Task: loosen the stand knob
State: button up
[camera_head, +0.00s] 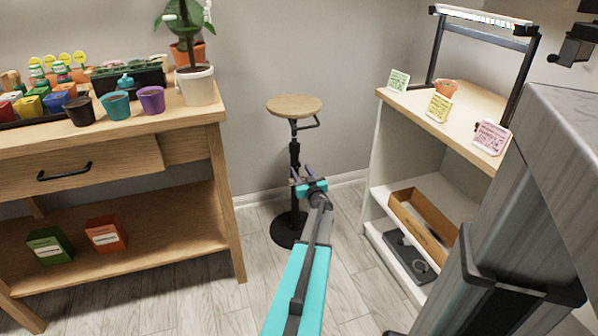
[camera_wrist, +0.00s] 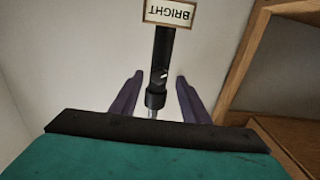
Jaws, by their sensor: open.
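The stand has a round wooden top (camera_head: 294,106), a black pole (camera_head: 294,150) and a round black base (camera_head: 284,232) on the floor. A bent black arm sticks out under its top. My gripper (camera_head: 303,172) is open in front of the pole at mid-height. In the wrist view, the two purple fingers of my gripper (camera_wrist: 159,76) lie on either side of the black pole (camera_wrist: 162,50), with gaps on both sides. A thicker black collar (camera_wrist: 155,98) sits between them, with a silver rod at its end. I cannot clearly make out the knob.
A wooden bench (camera_head: 180,125) with pots stands left. A shelf unit (camera_head: 375,170) with cards stands right. A sign reading BRIGHT (camera_wrist: 169,12) appears upside down in the wrist view. Floor is clear around the stand base.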

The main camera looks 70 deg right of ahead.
jog(key=shift+x, duration=0.95)
jog(key=c, duration=1.1)
jog(key=shift+o, duration=0.2)
